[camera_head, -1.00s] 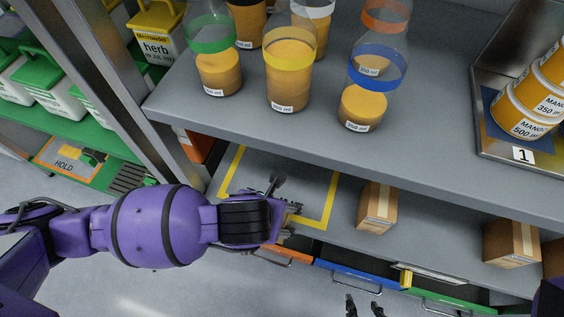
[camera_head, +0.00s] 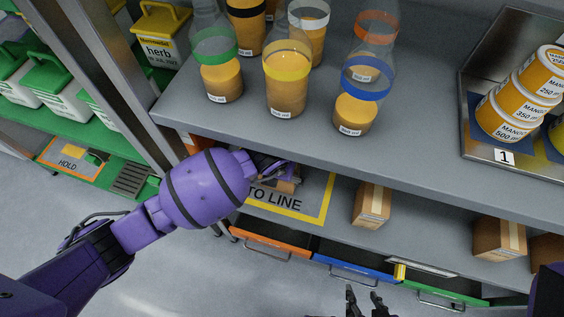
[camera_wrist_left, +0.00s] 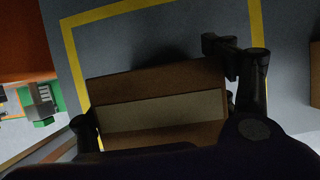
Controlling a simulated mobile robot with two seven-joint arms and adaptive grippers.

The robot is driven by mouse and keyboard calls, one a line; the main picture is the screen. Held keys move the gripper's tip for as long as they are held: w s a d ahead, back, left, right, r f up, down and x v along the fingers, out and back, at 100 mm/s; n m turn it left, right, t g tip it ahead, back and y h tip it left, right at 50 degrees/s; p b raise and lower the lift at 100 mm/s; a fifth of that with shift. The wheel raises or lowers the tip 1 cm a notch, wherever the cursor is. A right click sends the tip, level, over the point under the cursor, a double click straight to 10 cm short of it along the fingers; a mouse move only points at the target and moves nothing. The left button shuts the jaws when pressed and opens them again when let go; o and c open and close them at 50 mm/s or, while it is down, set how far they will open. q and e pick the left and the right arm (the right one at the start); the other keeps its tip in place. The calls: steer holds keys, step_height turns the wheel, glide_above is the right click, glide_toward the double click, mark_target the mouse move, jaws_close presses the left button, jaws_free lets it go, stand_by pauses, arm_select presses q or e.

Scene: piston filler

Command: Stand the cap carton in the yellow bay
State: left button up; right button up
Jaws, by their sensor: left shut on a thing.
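My left gripper (camera_head: 277,172) is over the yellow bay (camera_head: 322,208), a yellow outline on the lower shelf with "TO LINE" lettering. It is shut on a brown carton (camera_head: 288,185), mostly hidden behind my gripper and arm in the head view. In the left wrist view the carton (camera_wrist_left: 160,108) with its pale tape band lies between the two fingers, and the yellow outline (camera_wrist_left: 68,45) runs around it. I cannot tell whether the carton touches the shelf. My right gripper (camera_head: 366,303) is open and empty at the bottom of the head view, in front of the drawers.
The upper shelf (camera_head: 300,130) overhangs the bay and carries several bottles. Another carton (camera_head: 371,205) stands right of the bay, and one more (camera_head: 498,239) further right. Orange (camera_head: 270,241), blue (camera_head: 350,272) and green drawers hang below the lower shelf.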

arm_select(q)
steer(key=shift+f, duration=0.1)
steer(key=o, duration=1.7)
steer(key=shift+c, duration=0.2)
